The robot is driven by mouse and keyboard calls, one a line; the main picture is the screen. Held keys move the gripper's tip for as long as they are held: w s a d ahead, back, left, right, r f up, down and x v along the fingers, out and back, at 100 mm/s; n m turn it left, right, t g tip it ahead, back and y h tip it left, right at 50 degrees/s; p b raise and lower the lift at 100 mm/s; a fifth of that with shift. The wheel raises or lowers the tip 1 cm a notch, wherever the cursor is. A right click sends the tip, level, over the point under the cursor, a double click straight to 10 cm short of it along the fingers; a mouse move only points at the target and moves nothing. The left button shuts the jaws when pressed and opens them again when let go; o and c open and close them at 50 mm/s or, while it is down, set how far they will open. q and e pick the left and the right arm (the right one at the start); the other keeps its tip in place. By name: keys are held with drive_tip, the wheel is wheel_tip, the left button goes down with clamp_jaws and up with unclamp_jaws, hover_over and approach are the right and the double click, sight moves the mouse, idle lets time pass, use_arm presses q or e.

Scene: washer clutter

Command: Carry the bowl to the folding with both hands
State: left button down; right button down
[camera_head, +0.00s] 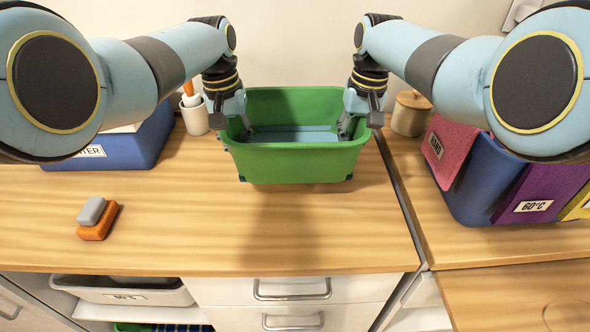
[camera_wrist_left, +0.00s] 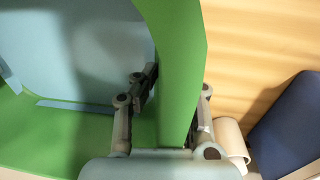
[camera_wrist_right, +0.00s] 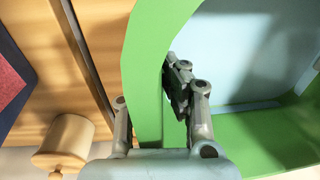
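The bowl is a deep green tub (camera_head: 300,162), upright over the middle of the wooden counter, with a pale blue surface (camera_head: 290,136) inside; I cannot tell if that is cloth or lining. My left gripper (camera_head: 233,130) is shut on the tub's left wall, one finger inside and one outside, as the left wrist view (camera_wrist_left: 172,105) shows. My right gripper (camera_head: 358,125) is shut on the right wall the same way, as the right wrist view (camera_wrist_right: 150,110) shows. A soft shadow lies below and in front of the tub; whether its base touches the counter is unclear.
A blue labelled bin (camera_head: 140,150) and white cup (camera_head: 195,115) stand left; a grey and orange sponge stack (camera_head: 96,218) lies front left. A lidded jar (camera_head: 410,113) and blue bin with coloured cloths (camera_head: 480,190) stand right, past a counter seam (camera_head: 398,190).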

use_arm(q)
drive_tip(key=shift+w+f, duration=0.1)
drive_tip(key=shift+w, duration=0.05)
use_arm(e)
drive_tip(key=shift+w, duration=0.15)
